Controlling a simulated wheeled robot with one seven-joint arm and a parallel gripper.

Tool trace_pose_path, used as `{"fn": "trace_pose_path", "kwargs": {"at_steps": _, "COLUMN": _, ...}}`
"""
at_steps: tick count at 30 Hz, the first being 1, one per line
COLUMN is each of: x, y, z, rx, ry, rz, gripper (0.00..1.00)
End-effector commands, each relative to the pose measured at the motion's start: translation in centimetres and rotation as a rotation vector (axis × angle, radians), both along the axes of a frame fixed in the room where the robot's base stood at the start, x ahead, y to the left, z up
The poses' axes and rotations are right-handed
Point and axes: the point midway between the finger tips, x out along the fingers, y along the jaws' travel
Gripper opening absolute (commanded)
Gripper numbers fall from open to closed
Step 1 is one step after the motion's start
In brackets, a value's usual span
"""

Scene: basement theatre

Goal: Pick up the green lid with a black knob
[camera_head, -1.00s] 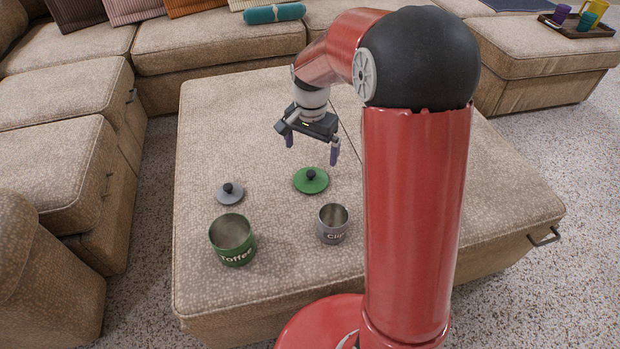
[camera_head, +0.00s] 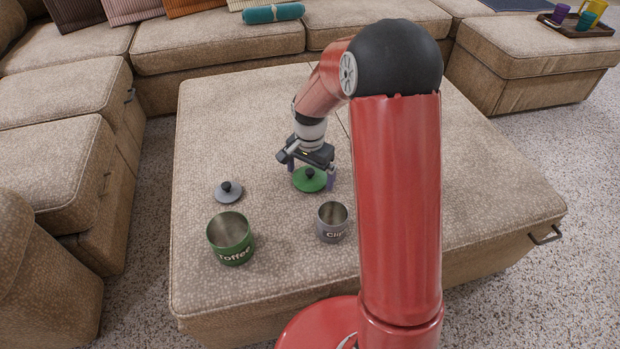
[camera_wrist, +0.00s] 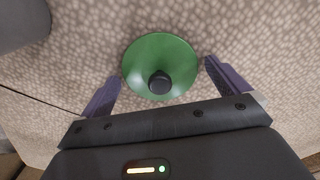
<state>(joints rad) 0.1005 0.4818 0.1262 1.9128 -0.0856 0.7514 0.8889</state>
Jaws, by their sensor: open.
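The green lid with a black knob (camera_head: 309,181) lies flat on the beige ottoman, knob up. It also shows in the wrist view (camera_wrist: 160,55), where its black knob is near the frame's middle. My gripper (camera_head: 310,178) is low over the lid, with its fingers apart on either side of it. In the wrist view my gripper (camera_wrist: 158,88) is open and empty, its two purple fingers to the left and right of the knob. I see no finger touching the lid.
On the ottoman (camera_head: 225,120), a grey lid with a black knob (camera_head: 228,192) lies left of the green lid. A green "Toffee" canister (camera_head: 231,240) and a grey canister (camera_head: 332,223) stand open nearer to me. A dark tray (camera_head: 580,28) with cups is at the far right.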

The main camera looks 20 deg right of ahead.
Motion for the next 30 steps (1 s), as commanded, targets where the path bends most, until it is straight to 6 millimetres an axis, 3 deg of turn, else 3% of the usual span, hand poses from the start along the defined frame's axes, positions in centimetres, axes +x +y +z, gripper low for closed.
{"fn": "trace_pose_path", "kwargs": {"at_steps": 2, "x": 0.0, "y": 0.0, "z": 0.0, "rx": 0.000, "ry": 0.000, "rz": 0.000, "gripper": 0.99}}
{"fn": "trace_pose_path", "kwargs": {"at_steps": 10, "x": 0.0, "y": 0.0, "z": 0.0, "rx": 0.000, "ry": 0.000, "rz": 0.000, "gripper": 0.63}}
{"fn": "trace_pose_path", "kwargs": {"at_steps": 23, "x": 0.0, "y": 0.0, "z": 0.6, "rx": 0.000, "ry": 0.000, "rz": 0.000, "gripper": 0.62}}
{"fn": "trace_pose_path", "kwargs": {"at_steps": 30, "x": 0.1, "y": 0.0, "z": 4.0, "rx": -0.001, "ry": -0.005, "rz": 0.002, "gripper": 0.62}}
